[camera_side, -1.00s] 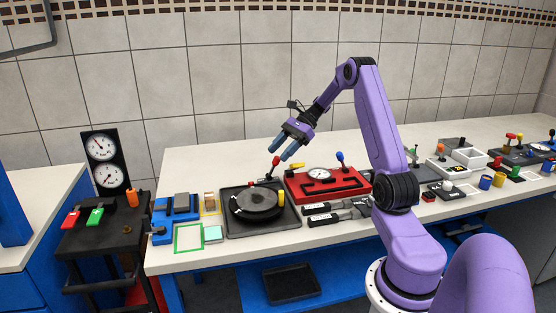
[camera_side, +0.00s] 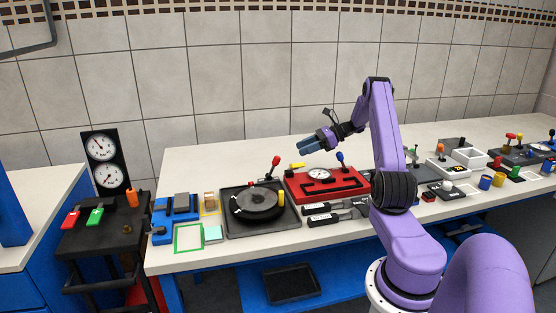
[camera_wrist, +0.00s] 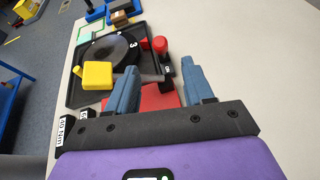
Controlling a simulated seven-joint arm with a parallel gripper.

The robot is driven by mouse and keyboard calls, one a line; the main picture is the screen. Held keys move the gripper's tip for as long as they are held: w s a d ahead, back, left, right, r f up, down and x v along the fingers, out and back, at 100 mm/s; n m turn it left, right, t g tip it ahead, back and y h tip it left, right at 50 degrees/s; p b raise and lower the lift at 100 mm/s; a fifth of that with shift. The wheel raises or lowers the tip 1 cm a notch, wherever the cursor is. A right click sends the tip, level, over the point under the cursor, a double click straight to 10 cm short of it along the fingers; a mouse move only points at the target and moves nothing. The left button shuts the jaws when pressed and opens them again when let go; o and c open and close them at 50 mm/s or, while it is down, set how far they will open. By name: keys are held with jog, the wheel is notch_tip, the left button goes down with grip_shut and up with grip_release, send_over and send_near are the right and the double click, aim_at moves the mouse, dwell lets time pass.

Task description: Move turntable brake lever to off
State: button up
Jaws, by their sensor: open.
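The turntable (camera_side: 255,203) is a black disc on a dark square tray at the left of the bench. A lever with a red knob (camera_side: 276,160) stands tilted at its back right edge and looks like the brake lever. In the wrist view the red knob (camera_wrist: 160,45) shows beside the disc (camera_wrist: 112,52), with a small white label near its dark base. My gripper (camera_side: 303,147) is open and empty, above the back of the red box, right of the red knob and apart from it. Its fingers point left.
The red box (camera_side: 330,187) with a dial and a blue-knobbed lever (camera_side: 340,157) stands right of the turntable. A yellow block (camera_wrist: 97,75) shows in front of the left finger in the wrist view. Torque tools (camera_side: 325,214) lie in front of the box. The space above the turntable is clear.

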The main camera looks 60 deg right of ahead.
aim_at(278, 157)
jog(key=x, duration=1)
jog(key=shift+w+a+f, duration=0.15)
jog(key=shift+w+a, duration=0.05)
jog(key=shift+a, duration=0.05)
grip_shut()
